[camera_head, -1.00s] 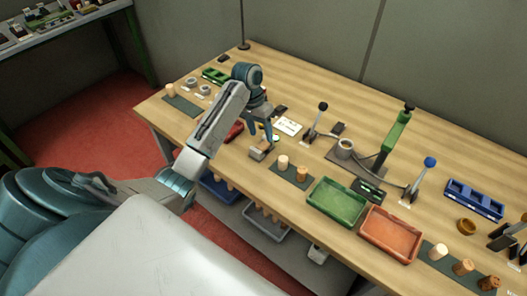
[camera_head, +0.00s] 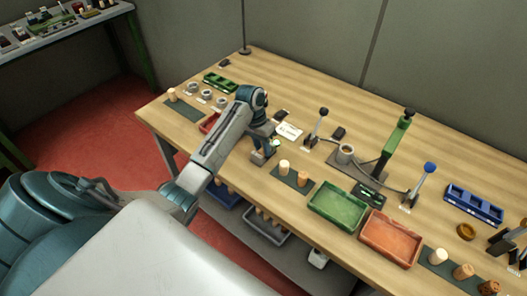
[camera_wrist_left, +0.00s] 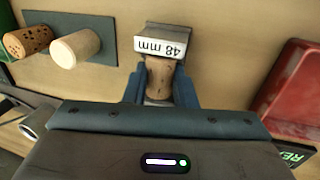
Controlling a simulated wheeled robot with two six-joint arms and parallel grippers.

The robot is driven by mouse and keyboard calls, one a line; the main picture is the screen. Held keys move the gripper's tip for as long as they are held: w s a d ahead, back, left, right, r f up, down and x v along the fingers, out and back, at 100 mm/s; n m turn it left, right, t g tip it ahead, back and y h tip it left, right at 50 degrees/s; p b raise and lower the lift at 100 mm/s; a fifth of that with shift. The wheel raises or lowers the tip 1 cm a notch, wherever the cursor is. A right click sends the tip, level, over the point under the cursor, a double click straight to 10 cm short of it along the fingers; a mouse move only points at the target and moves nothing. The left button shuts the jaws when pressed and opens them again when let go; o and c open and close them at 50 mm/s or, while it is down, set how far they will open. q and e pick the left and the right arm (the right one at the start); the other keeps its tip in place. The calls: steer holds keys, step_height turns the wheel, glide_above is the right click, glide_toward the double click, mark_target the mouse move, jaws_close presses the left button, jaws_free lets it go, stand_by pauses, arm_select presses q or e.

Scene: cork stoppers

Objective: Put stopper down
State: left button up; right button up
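My left gripper (camera_head: 270,148) is low over the table between the red tray and the dark mat with two stoppers. In the left wrist view its blue fingers (camera_wrist_left: 160,90) stand on both sides of a brown cork stopper (camera_wrist_left: 159,78) and appear closed on it. The stopper's far end is at a small block marked "48 mm" (camera_wrist_left: 160,42); I cannot tell if it rests in the block. On the dark mat (camera_wrist_left: 100,25) are a pale stopper (camera_wrist_left: 76,48) and a speckled brown one (camera_wrist_left: 28,40). My right gripper is not clearly visible.
A red tray (camera_wrist_left: 292,90) lies to one side of the gripper. A green tray (camera_head: 338,203) and an orange tray (camera_head: 390,238) are further right. A lever (camera_head: 316,128) and a green press (camera_head: 396,142) stand behind.

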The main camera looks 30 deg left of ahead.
steer(key=shift+d, duration=0.45)
arm_select(q)
steer(key=shift+r, duration=0.1)
